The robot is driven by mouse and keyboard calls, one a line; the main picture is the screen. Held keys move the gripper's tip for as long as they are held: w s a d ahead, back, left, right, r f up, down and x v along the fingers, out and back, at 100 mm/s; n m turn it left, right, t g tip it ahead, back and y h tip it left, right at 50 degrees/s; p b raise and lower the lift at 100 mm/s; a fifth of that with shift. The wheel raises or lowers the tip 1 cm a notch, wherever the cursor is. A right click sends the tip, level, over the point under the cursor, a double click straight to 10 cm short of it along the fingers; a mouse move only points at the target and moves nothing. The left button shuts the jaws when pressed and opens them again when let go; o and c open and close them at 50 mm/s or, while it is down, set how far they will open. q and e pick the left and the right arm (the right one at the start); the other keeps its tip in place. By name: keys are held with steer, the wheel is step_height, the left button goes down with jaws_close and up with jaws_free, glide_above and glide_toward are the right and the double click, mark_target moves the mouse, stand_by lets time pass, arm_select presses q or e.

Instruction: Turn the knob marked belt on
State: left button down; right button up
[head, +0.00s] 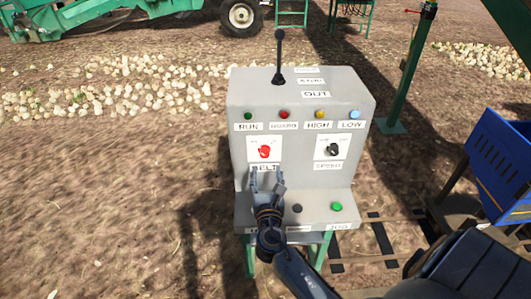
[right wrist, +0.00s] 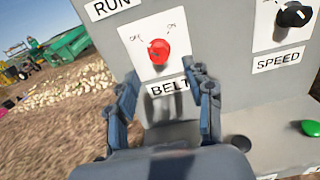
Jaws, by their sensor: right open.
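The red belt knob (head: 265,151) sits on a white plate on the grey control box (head: 300,95), above the label BELT. In the right wrist view the red knob (right wrist: 158,50) is close, with OFF at its upper left and ON at its upper right. I cannot tell for sure which mark it points to. My right gripper (head: 267,181) is open and empty, just below and in front of the knob, over the BELT label. In the right wrist view its two fingers (right wrist: 167,85) stand apart below the knob, not touching it. My left gripper is not in view.
A black speed knob (head: 333,150) is to the right. A black lever (head: 280,60) stands on top of the box. Coloured lamps run above the labels. A green button (head: 337,206) and a dark button (head: 297,208) are on the lower ledge. A blue bin (head: 497,170) stands at the right.

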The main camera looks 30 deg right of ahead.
mark_target(265, 155)
steer(key=p+x, duration=0.1)
steer(key=x, duration=0.7)
steer(key=shift+w+a, duration=0.15)
steer(key=shift+a, duration=0.05)
steer(key=shift+c, duration=0.2)
jaws_close()
